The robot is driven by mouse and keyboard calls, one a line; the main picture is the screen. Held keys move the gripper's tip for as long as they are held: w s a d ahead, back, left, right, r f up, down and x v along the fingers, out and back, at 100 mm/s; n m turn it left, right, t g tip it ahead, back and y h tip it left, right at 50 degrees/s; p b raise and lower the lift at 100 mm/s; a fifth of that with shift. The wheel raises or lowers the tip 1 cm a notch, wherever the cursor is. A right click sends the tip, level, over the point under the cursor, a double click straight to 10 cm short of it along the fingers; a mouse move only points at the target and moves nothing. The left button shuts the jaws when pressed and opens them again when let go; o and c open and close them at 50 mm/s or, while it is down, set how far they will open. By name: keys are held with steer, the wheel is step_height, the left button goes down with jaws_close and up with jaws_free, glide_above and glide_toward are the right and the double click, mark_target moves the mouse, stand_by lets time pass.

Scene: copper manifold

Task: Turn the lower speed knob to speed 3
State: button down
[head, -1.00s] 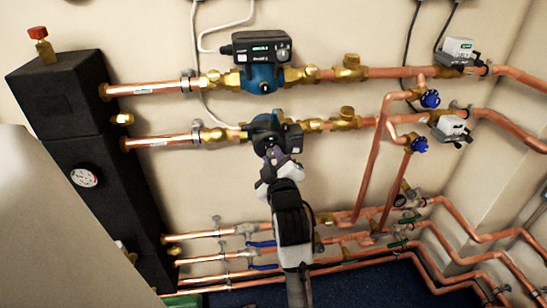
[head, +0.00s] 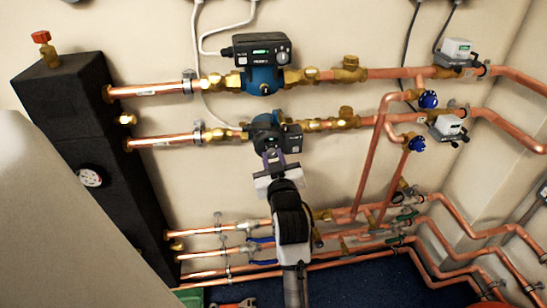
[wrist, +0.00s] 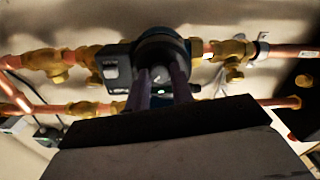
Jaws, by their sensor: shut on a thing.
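The lower pump (head: 265,122) is a blue and black unit on the lower copper pipe. Its dark round speed knob (wrist: 158,76), with a small pale mark, faces my gripper in the wrist view. My gripper (head: 275,155) reaches up from below to the pump's front. In the wrist view its two dark fingers (wrist: 160,88) stand on either side of the knob and are shut on it. In the head view the fingers largely hide the knob. I cannot read its speed setting.
The upper pump (head: 262,65), with a lit green display, sits above on the parallel copper pipe. Brass valves flank both pumps. A black manifold block (head: 90,135) stands left; blue-handled valves (head: 428,99) and white actuators (head: 448,126) are right. More copper pipes run below.

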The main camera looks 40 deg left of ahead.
steer(key=shift+r, duration=0.1)
stand_by(0.3)
steer(key=c, duration=1.2)
jaws_free()
steer(key=shift+d, duration=0.1)
